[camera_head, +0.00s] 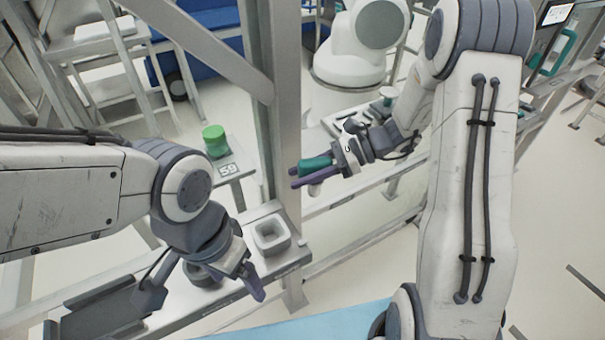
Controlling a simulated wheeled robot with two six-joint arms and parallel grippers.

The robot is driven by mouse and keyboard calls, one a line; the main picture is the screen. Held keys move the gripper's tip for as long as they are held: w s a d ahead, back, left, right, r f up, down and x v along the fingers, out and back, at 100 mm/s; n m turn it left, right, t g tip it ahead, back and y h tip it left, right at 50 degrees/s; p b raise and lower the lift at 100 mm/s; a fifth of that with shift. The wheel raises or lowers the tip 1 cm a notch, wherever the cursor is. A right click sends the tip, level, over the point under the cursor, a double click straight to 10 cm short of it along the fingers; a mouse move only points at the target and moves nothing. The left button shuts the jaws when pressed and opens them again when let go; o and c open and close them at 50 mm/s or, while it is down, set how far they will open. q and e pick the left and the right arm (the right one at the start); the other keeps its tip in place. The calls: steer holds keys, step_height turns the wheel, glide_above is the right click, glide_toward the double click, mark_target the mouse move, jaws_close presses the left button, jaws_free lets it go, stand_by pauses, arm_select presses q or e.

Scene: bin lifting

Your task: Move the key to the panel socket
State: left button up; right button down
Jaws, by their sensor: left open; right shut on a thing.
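My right gripper (301,177) reaches in from the right and is shut on a teal piece (316,163), probably the key. Its purple fingers point left, close to the upright metal post. Part of the teal piece is hidden by the fingers. My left gripper (254,284) is open and empty, with its purple fingers pointing down to the right above the lower bench. A square grey socket-like holder (271,234) sits on that bench, just right of and beyond the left gripper. I cannot tell which part is the panel socket.
A green cylinder (215,140) stands on a small stand marked 59. A second grey holder (203,276) is partly hidden behind my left gripper. The metal post (287,110) and a slanted beam (205,40) stand between the arms. A white machine (350,55) stands behind.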

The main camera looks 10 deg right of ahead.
mark_target(313, 160)
steer(key=shift+r+p, duration=1.35)
steer(key=shift+r, duration=0.35)
steer(key=shift+f, duration=0.15)
